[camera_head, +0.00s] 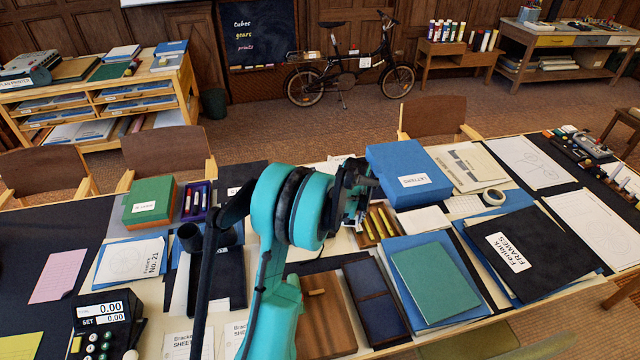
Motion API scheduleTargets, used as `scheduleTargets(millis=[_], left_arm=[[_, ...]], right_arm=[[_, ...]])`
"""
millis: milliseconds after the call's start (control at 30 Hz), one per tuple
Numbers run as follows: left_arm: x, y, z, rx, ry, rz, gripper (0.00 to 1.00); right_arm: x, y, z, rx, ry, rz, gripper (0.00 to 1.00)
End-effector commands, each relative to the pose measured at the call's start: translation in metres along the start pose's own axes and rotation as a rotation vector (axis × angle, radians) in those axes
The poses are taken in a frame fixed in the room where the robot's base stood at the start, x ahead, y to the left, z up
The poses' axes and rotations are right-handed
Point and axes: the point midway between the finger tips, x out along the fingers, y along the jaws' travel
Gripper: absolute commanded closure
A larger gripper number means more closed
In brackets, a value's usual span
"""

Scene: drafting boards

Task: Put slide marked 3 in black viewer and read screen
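A teal arm of mine comes up from the bottom, left of centre, and I take it for my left arm. Its dark gripper (356,192) is over the middle of the table, in front of the blue box. I see it edge-on, so I cannot tell whether it is open or holds anything. My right gripper is not in view. I cannot make out a slide marked 3. No black viewer is clearly identifiable. A black device with two numeric displays (105,318) and several buttons stands at the front left. A dark cylinder-like part (190,237) is partly hidden by my arm.
The blue box (410,172) and a green box (150,204) stand at the back. A purple tray (196,201), wooden board (328,316), green book (431,275) and black folder (528,255) crowd the table. The dark mat at left (40,240) has some free room.

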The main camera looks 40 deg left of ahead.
Motion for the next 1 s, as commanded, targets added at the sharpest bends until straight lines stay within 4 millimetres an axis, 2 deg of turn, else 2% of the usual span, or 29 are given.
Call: scheduleTargets(millis=[33, 133, 233, 367, 500, 667, 1000], left_arm=[[0.001, -0.021, -0.024, -0.062, 0.000, -0.017, 0.66], [0.005, -0.057, -0.058, -0.166, 0.002, -0.046, 0.66], [0.008, -0.086, -0.080, -0.243, 0.003, -0.067, 0.66], [0.011, -0.109, -0.096, -0.303, 0.005, -0.083, 0.66], [0.013, -0.117, -0.101, -0.325, 0.005, -0.089, 0.66], [0.019, -0.117, -0.099, -0.325, 0.005, -0.089, 0.66], [0.043, -0.117, -0.092, -0.323, 0.005, -0.089, 0.66]], right_arm=[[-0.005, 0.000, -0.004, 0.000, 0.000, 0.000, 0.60], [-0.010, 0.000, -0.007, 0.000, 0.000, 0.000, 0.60], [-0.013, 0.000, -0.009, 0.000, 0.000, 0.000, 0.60], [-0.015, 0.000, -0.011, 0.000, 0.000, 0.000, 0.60], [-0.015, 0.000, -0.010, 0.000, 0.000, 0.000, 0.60], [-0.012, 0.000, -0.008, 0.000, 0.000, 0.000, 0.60], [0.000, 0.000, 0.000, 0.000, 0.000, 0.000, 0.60]])
